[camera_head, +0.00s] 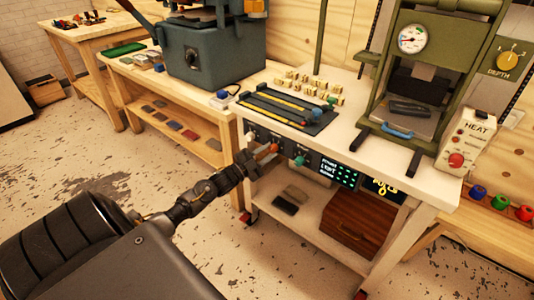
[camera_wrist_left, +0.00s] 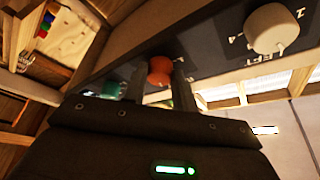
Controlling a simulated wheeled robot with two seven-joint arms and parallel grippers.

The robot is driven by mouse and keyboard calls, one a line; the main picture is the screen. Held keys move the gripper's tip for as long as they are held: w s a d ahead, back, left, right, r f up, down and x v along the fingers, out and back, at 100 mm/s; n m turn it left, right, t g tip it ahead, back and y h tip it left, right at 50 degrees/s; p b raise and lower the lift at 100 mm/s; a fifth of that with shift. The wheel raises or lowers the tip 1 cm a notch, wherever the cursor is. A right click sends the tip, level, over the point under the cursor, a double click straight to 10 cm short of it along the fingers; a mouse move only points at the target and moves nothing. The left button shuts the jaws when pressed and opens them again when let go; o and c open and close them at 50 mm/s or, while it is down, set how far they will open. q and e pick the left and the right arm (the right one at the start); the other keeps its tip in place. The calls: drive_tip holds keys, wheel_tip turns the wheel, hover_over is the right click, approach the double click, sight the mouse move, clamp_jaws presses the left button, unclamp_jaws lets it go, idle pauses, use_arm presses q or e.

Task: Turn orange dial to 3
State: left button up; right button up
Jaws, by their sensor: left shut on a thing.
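The orange dial (camera_head: 274,147) is a small round knob on the dark front panel of the white bench. It also shows in the left wrist view (camera_wrist_left: 160,70), between my fingers. My left gripper (camera_head: 265,154) is shut on the orange dial, one finger on each side of it. The dial's pointer and its numbers cannot be read. A white dial (camera_wrist_left: 272,28) is to its right in the wrist view, and a teal dial (camera_wrist_left: 112,90) to its left. My right gripper is not in view.
A lit display (camera_head: 338,172) is right of the dials on the same panel. A black tray with yellow strips (camera_head: 285,108) lies on the bench top above. A green press (camera_head: 410,90) stands at the right. The lower shelf holds a brown box (camera_head: 350,222).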

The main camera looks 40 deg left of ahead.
idle(0.3)
use_arm(q)
drive_tip(key=o, duration=1)
drive_tip(key=shift+c, duration=0.2)
drive_tip(key=v, duration=1.1)
drive_tip(key=shift+w+r, duration=0.1)
